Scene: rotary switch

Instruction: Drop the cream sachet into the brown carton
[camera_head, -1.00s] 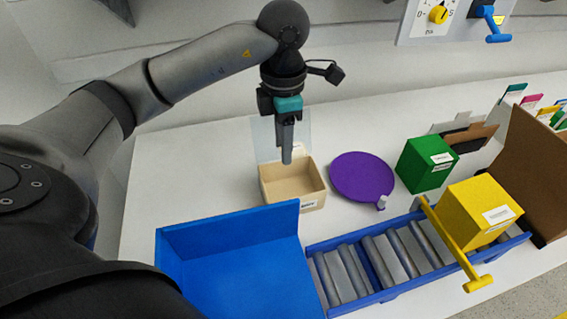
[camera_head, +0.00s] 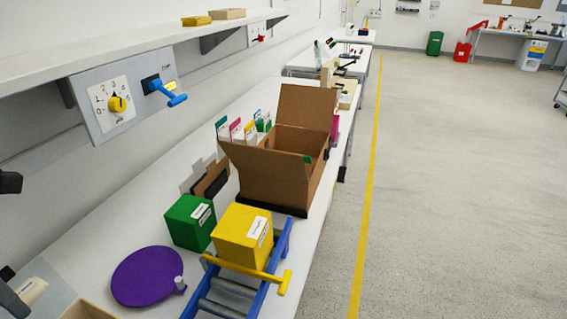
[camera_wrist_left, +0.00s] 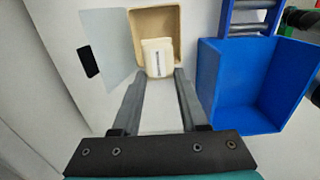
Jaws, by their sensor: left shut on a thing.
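The cream sachet (camera_wrist_left: 157,58), with a printed label, is between the fingertips of my left gripper (camera_wrist_left: 158,76) in the left wrist view. The gripper is shut on it, over the tan bin (camera_wrist_left: 190,20). In the head view the sachet (camera_head: 32,291) and part of my left gripper (camera_head: 12,298) show at the lower left edge. The brown carton (camera_head: 268,183) stands on the table at the middle of the head view, far from the gripper. Its flaps are up and its top is open; its floor is hidden. My right gripper is out of view.
A purple disc (camera_head: 145,277), a green box (camera_head: 190,223) and a yellow box (camera_head: 243,236) on a blue roller track (camera_head: 273,268) stand between gripper and carton. Several coloured cards stand behind the carton. A blue bin (camera_wrist_left: 222,110) is beside the tan bin. A switch panel (camera_head: 128,98) hangs above.

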